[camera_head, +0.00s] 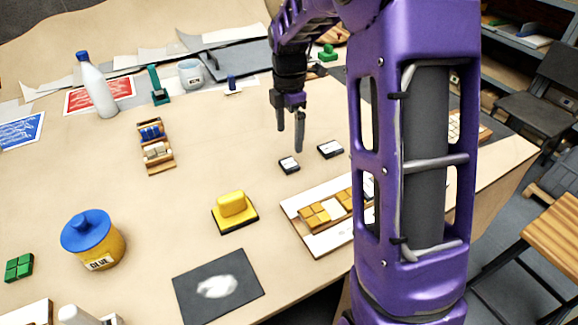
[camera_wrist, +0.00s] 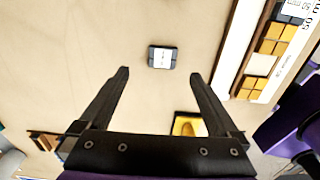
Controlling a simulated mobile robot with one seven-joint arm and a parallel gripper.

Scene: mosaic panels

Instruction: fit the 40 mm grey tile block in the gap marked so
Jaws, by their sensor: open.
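Two small dark grey tile blocks with white labels lie on the table in the head view, a nearer one (camera_head: 289,165) and one to its right (camera_head: 330,149). Their labels are too small to read. My gripper (camera_head: 289,140) is open and empty, pointing down above the nearer block. In the wrist view one grey block (camera_wrist: 162,57) lies ahead of and between the open fingertips (camera_wrist: 158,73), not touched. The mosaic panel (camera_head: 293,222) has orange tiles and pale gaps; my arm column hides part of it. It also shows at the wrist view's right (camera_wrist: 238,50), with a partly cut-off "50 m" mark.
A yellow-handled block (camera_head: 232,210) stands left of the panel. The table around the grey blocks is clear.

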